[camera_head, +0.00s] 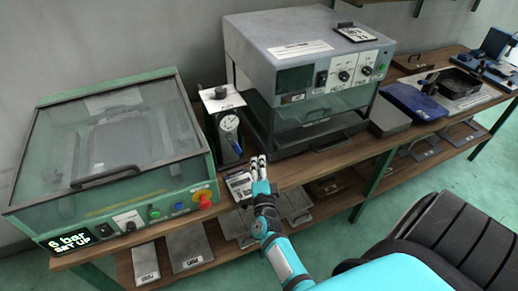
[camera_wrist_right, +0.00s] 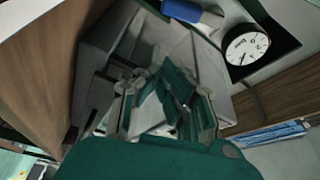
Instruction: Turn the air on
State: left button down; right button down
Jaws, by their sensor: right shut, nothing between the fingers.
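The air unit (camera_head: 211,103) is a narrow upright box with a pale label plate on top and a black knob beside the label. In the right wrist view my gripper fingers (camera_wrist_right: 165,100) show in the middle. A gauge dial (camera_wrist_right: 247,50) with a black rim is at upper right, and a blue part (camera_wrist_right: 190,12) is at the top. My left gripper is out of view.
A green machine (camera_head: 110,150) with a clear lid and a display reading 6 bar stands left of the air unit. A grey oven-like machine (camera_head: 260,45) stands close on its right. Flat plates lie on the lower shelf.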

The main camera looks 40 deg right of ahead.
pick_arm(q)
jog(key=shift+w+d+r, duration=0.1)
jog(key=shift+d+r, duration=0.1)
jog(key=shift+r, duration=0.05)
pick_arm(e)
jog(key=shift+s+a+f, duration=0.1)
jog(key=shift+s+a, duration=0.05)
jog(key=shift+s, duration=0.35)
jog(key=shift+s+a+f, duration=0.1)
jog(key=shift+s, duration=0.35)
jog(key=shift+r, duration=0.1)
